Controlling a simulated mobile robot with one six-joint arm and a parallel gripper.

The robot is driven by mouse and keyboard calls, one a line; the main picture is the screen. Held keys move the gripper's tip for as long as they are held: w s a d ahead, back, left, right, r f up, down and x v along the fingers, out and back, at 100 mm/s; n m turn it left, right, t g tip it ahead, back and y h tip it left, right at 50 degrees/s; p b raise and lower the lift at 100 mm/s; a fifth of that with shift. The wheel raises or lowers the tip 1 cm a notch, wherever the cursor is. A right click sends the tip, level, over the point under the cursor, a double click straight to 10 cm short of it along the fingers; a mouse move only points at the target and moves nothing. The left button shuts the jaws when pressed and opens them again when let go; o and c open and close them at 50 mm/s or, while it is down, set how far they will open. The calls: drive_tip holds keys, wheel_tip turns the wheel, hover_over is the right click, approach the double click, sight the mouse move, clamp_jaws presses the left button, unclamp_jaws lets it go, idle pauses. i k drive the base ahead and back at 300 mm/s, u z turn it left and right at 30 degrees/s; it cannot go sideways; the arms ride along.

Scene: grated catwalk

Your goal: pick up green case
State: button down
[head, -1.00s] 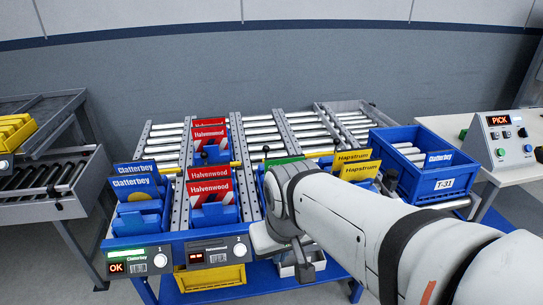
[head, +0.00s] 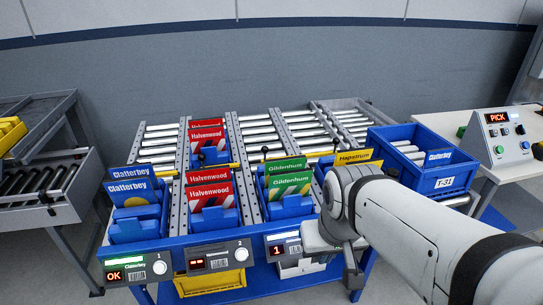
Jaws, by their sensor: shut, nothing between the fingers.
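Two green cases labelled Gildenhum stand in blue holders in the third lane of the roller rack. The front green case (head: 290,184) leans in its holder, and the rear green case (head: 285,165) shows only its top strip behind it. My gripper (head: 354,278) points down in front of the rack, to the right of and below the green cases in the picture. It is shut and empty, apart from the cases. My arm hides most of the fourth lane.
Blue Clatterbey cases (head: 131,192) and red Halvenwood cases (head: 209,190) fill the lanes to the left. A yellow Hapstrum case (head: 354,157) stands to the right. A blue T-31 tote (head: 441,182) is beyond it. The third lane's display (head: 277,250) reads 1.

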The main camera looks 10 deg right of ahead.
sight(282, 184)
drive_tip(key=z, duration=1.4)
drive_tip(key=k, duration=0.85)
drive_tip(key=u, duration=1)
drive_tip(key=i, duration=1)
drive_tip(key=u, duration=0.05)
